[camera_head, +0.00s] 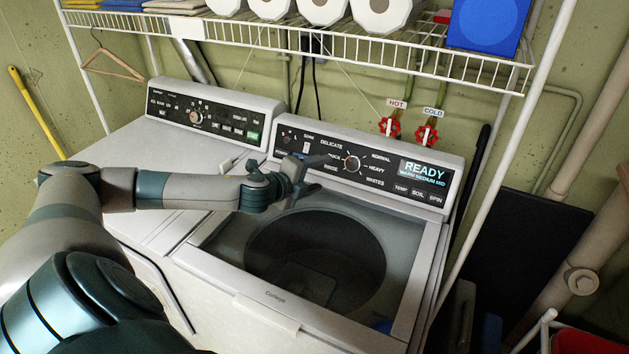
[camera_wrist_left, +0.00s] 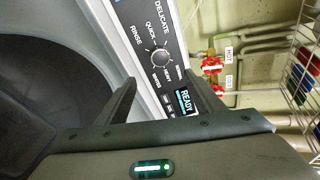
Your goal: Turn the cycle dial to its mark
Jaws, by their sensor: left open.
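The dial also shows in the left wrist view (camera_wrist_left: 160,58), beyond the fingertips. I cannot tell which label its pointer faces. My left gripper (camera_head: 317,172) is open and empty, just left of the dial in the head view. In the wrist view its two fingers (camera_wrist_left: 160,84) stand apart, with the panel between them. My right gripper is not in view.
The lit display (camera_head: 424,171) reads READY. A second machine's panel (camera_head: 207,115) stands at left. A wire shelf (camera_head: 330,45) with paper rolls hangs above the panels. Red HOT (camera_head: 389,127) and COLD (camera_head: 427,134) valves sit behind.

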